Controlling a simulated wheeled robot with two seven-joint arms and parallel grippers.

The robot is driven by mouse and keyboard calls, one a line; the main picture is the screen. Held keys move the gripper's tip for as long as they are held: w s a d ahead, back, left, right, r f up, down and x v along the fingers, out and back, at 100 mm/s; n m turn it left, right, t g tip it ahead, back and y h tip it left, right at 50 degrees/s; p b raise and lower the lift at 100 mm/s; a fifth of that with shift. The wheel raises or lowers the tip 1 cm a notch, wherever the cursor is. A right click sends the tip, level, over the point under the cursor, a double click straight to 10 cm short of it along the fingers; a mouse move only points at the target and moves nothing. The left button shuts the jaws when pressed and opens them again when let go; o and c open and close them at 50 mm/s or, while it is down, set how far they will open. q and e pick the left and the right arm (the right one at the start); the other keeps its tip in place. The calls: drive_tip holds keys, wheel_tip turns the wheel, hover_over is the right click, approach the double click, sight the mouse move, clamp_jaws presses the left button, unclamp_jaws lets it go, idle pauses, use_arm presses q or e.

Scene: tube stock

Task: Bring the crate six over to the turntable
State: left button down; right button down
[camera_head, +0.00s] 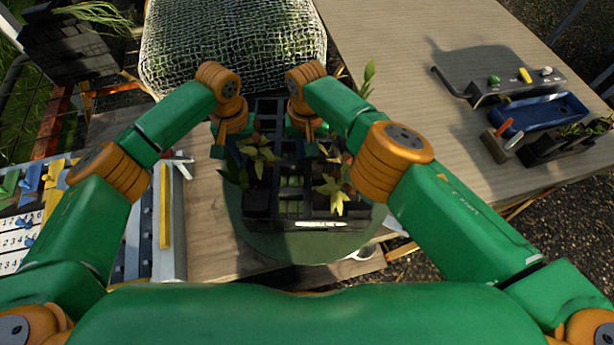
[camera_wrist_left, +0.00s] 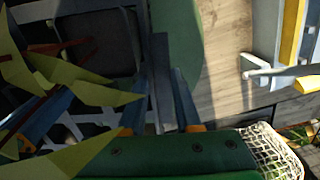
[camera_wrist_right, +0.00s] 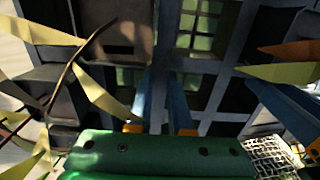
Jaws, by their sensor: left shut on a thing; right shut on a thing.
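The dark crate (camera_head: 312,224), with a grid of cells and several leafy plants in it, is over the green round turntable (camera_head: 300,250) in the head view. I cannot tell whether it rests on the disc or hangs just above it. My left gripper (camera_head: 220,150) is shut on the crate at its left side; the left wrist view shows the fingers (camera_wrist_left: 172,98) at a crate wall. My right gripper (camera_head: 309,150) is shut on the crate toward its far right; in the right wrist view the fingers (camera_wrist_right: 161,100) close on a thin wall. Leaves partly hide the cells.
A net-covered mound (camera_head: 235,50) stands behind the crate. On the right of the wooden table (camera_head: 400,60) are a grey stand (camera_head: 500,88), a blue tray (camera_head: 540,113) and a dark planter (camera_head: 565,143). A numbered board (camera_head: 25,235) lies at left.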

drive_tip(key=shift+w+d, duration=0.1)
